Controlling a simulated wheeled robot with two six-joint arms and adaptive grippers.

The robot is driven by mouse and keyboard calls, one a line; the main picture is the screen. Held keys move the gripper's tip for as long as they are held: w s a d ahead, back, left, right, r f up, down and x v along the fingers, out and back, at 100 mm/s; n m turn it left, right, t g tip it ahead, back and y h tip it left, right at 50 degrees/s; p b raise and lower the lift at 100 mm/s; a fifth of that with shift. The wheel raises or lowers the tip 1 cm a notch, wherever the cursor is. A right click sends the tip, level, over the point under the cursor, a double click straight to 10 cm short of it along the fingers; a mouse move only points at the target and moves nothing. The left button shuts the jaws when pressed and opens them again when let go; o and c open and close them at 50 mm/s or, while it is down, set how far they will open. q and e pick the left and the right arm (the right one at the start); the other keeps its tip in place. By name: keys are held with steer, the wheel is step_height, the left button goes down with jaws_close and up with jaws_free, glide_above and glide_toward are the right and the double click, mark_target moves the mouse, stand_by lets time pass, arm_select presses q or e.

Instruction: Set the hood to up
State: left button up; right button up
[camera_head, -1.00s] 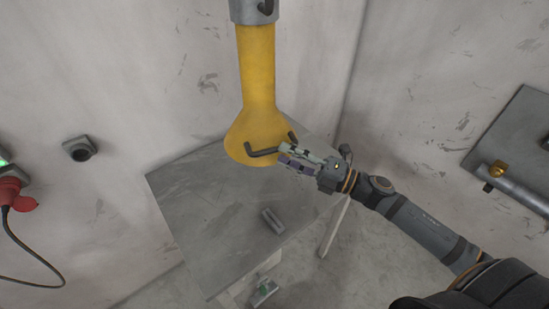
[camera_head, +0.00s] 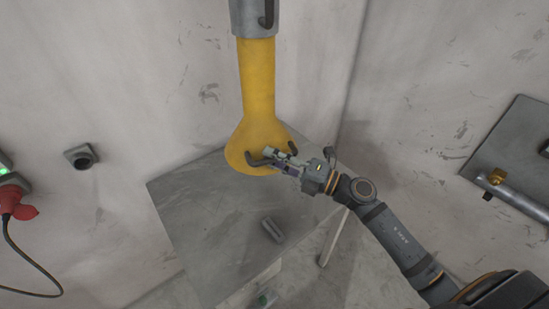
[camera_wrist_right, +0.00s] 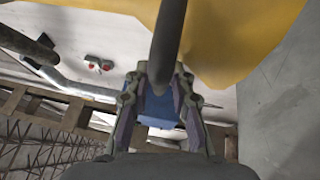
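The yellow hood (camera_head: 257,95) hangs from a grey pipe (camera_head: 254,18) and flares out at its lower end, above a grey table. It has dark bent handles near its lower rim; the front one (camera_head: 257,162) is at my right gripper (camera_head: 272,160). In the right wrist view, the dark handle bar (camera_wrist_right: 170,35) runs between the two fingers of the right gripper (camera_wrist_right: 163,78), which look closed on it. The yellow hood (camera_wrist_right: 235,40) fills the upper right there. My left gripper is not in view.
A red plug (camera_head: 15,203) with a cable and a grey wall fitting (camera_head: 81,156) are at left. A grey panel with a pipe (camera_head: 520,150) is at right.

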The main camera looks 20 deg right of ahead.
jaws_close()
step_height(320, 180, up, 12)
steer(key=p, duration=1)
steer(key=shift+w, duration=0.15)
steer(key=shift+r, duration=0.1)
steer(key=shift+o, duration=1.2)
jaws_free()
steer(key=shift+o, duration=1)
steer(key=shift+s, duration=0.3)
